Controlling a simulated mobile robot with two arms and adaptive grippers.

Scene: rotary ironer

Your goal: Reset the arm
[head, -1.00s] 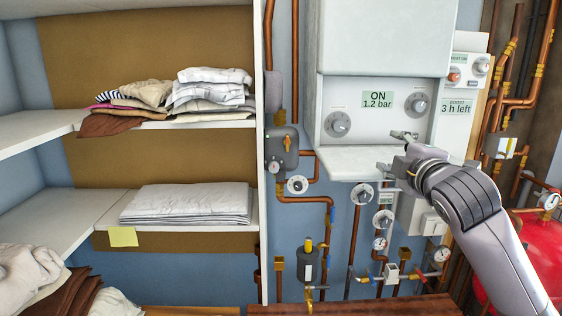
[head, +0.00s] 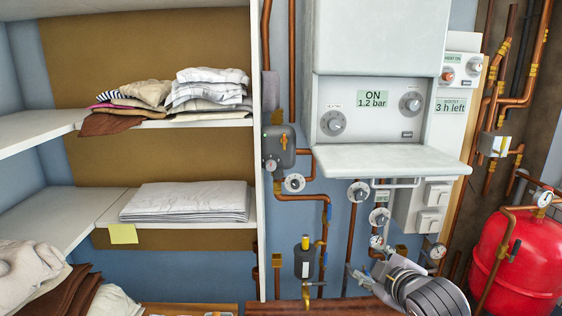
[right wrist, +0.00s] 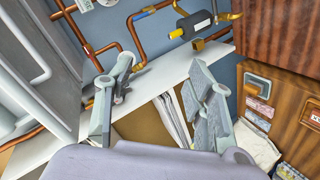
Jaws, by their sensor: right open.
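My right arm shows low in the head view, below the boiler. Its gripper (head: 372,277) is partly hidden by the wrist, among the lower pipes and near the wooden surface. In the right wrist view the two fingers of the gripper (right wrist: 163,82) stand wide apart with nothing between them. Beyond them are a white shelf edge and folded cloth. My left arm and gripper are not in view.
The white boiler (head: 375,100) reads "ON 1.2 bar", with its flap (head: 385,159) folded out. Copper pipes (head: 329,240), valves and gauges lie below it. A red tank (head: 515,250) stands at right. Shelves with folded cloth (head: 190,200) are at left. A wooden surface (head: 270,308) runs along the bottom.

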